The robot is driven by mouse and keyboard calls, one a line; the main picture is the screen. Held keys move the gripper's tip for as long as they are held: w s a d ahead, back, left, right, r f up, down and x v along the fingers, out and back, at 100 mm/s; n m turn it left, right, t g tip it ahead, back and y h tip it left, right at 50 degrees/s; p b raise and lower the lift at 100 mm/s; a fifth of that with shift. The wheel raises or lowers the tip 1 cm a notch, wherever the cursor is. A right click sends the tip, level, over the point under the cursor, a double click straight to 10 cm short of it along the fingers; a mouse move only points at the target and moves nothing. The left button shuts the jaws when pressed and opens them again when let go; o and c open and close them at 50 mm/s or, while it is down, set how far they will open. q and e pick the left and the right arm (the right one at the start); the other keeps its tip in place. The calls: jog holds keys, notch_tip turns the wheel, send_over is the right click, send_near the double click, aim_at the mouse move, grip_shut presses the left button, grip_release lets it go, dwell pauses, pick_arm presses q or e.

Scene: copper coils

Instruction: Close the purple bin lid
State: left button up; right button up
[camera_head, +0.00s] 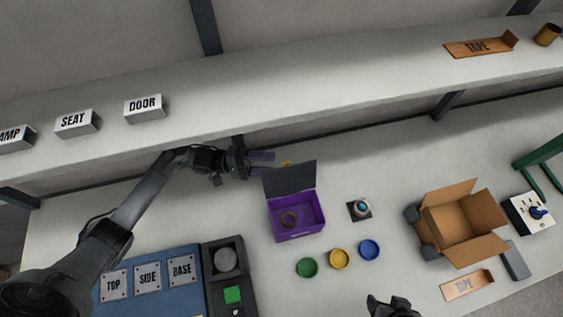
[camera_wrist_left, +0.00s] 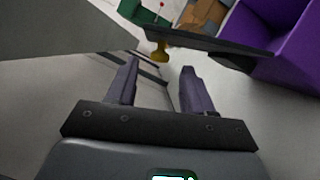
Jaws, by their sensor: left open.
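The purple bin (camera_head: 297,233) stands on the lower bench in the head view, with a copper coil (camera_head: 289,219) inside. Its dark lid (camera_head: 290,178) stands up open along the bin's back edge. My left gripper (camera_head: 271,163) is open and empty, just behind and to the left of the lid. In the left wrist view, the fingers (camera_wrist_left: 160,68) are apart with nothing between them. The lid (camera_wrist_left: 205,42) shows edge-on past the fingertips, with the purple bin (camera_wrist_left: 290,35) beyond it at upper right. My right gripper (camera_head: 392,304) is only partly visible at the bottom edge.
The upper shelf (camera_head: 300,85) runs close behind my left gripper. A small yellow object (camera_head: 286,163) is behind the lid. Green (camera_head: 307,267), yellow (camera_head: 339,258) and blue (camera_head: 369,249) round pieces lie in front of the bin. An open cardboard box (camera_head: 460,222) stands to the right.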

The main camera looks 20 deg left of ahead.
aim_at(289, 176)
pick_arm(q)
jog(key=shift+x, duration=2.2)
jog(key=shift+c, duration=0.3)
grip_shut()
